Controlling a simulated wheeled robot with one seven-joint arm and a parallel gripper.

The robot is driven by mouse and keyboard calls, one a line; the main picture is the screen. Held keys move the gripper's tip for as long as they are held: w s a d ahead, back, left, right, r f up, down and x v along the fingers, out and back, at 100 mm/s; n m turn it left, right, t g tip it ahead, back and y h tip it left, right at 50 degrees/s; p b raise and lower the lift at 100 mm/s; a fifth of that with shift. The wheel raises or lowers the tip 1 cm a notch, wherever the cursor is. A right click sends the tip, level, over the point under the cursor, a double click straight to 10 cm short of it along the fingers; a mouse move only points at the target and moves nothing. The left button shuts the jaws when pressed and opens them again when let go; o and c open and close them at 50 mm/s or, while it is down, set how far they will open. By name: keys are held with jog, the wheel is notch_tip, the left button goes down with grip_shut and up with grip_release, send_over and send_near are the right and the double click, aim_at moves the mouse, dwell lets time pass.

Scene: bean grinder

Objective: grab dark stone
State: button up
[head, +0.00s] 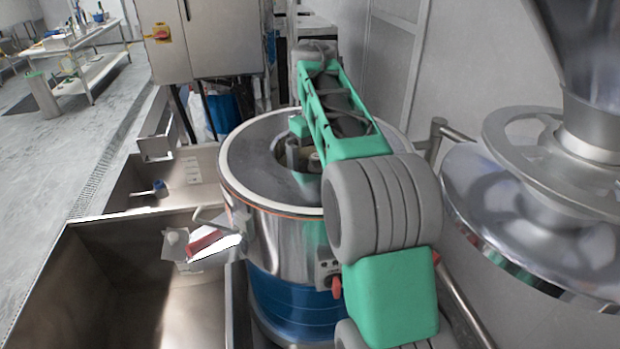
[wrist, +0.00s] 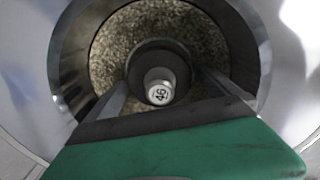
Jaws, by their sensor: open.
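In the wrist view, a dark round piece (wrist: 146,55), which looks like the dark stone, sits in the middle of the round opening. A pale cap (wrist: 160,88) marked "46" stands at its centre. My gripper (wrist: 162,82) is open, with one finger on each side of the dark piece and cap. I cannot tell whether the fingers touch it. Speckled, grainy material (wrist: 150,22) lies around and below the piece. In the head view, my arm reaches over the steel grinder drum (head: 262,232), and its end is mostly hidden at the drum's central opening.
The opening's dark wall (wrist: 72,50) surrounds my gripper closely. A steel sink (head: 90,270) stands left of the drum. A large metal disc machine (head: 530,235) is close on the right. A cabinet (head: 205,40) stands behind.

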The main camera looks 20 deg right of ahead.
jog(key=shift+c, duration=0.3)
jog(key=shift+r, duration=0.1)
jog(key=c, duration=2)
